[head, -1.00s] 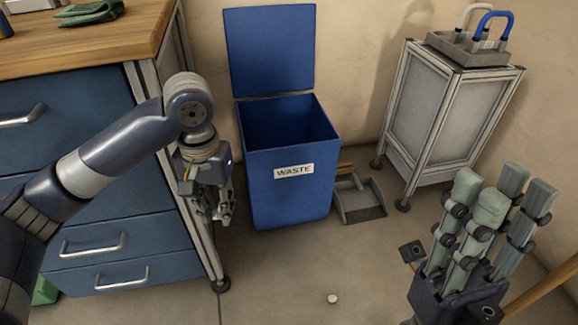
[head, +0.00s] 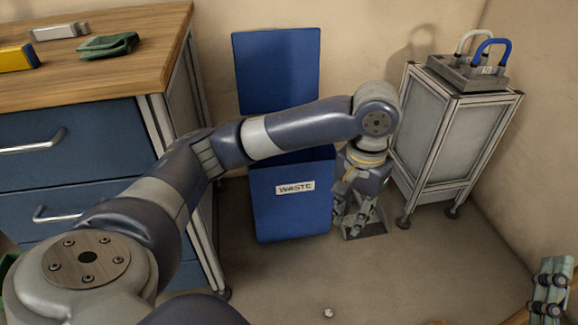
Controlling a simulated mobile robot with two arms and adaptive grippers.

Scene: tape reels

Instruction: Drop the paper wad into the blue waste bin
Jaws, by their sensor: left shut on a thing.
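The blue waste bin (head: 291,214), labelled WASTE, stands on the floor against the wall with its lid (head: 277,72) up. My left arm crosses in front of its opening and hides much of it. My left gripper (head: 356,222) points down just right of the bin, not over its opening. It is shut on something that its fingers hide. I cannot make out a paper wad in it. A small whitish round thing (head: 328,313) lies on the floor at the bottom; I cannot tell what it is. My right gripper (head: 550,290) shows only partly at the right edge.
A grey dustpan (head: 375,229) lies on the floor behind my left gripper. A grey cabinet (head: 440,135) on castors stands right of it, bearing a tray with looped handles (head: 490,50). A wood-topped workbench (head: 100,85) with blue drawers is at left. The floor in front is mostly clear.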

